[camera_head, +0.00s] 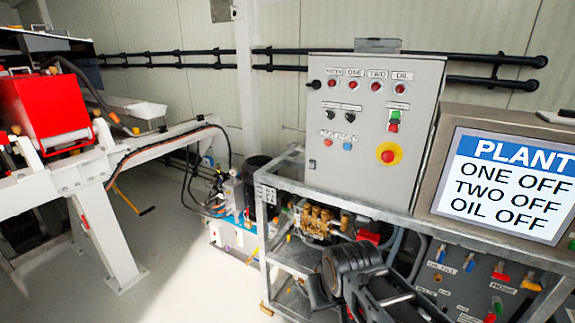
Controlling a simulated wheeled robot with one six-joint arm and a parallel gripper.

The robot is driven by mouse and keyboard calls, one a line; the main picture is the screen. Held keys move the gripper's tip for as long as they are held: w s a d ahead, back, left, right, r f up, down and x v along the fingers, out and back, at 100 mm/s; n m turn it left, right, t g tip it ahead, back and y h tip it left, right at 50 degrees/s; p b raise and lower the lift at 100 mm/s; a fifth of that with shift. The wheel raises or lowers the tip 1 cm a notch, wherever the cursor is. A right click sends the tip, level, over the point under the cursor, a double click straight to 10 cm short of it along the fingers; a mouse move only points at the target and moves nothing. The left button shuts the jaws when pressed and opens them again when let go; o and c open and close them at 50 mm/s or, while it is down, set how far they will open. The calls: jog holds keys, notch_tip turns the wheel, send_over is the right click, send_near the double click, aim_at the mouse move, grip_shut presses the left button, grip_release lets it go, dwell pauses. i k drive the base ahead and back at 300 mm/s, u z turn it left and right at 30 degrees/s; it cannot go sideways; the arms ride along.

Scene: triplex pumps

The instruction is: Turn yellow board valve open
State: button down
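The grey valve board (447,283) is at the lower right, under the screen, with several coloured handles. A yellow valve handle (530,283) is near its right side; its exact angle is too small to tell. A red handle (501,275) labelled HOSE is just left of it. A blue handle (470,262) by OIL FILL is further left. A black jointed part (352,262), apparently of my arm, stands at the bottom centre, left of the board and apart from the yellow handle. I cannot make out fingertips or anything held.
A grey control box (372,130) and a screen (510,185) reading ONE OFF, TWO OFF, OIL OFF stand above the metal frame (283,183). A brass pump (318,220) sits in the frame. Free floor (185,250) lies left, before a white stand (108,235).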

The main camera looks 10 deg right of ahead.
aim_at(529, 285)
jog(key=z, duration=2.45)
jog(key=k, duration=1.25)
jog(key=z, duration=0.7)
jog(key=i, duration=1.05)
jog(key=u, duration=0.75)
jog(key=i, duration=0.7)
jog(key=u, duration=0.45)
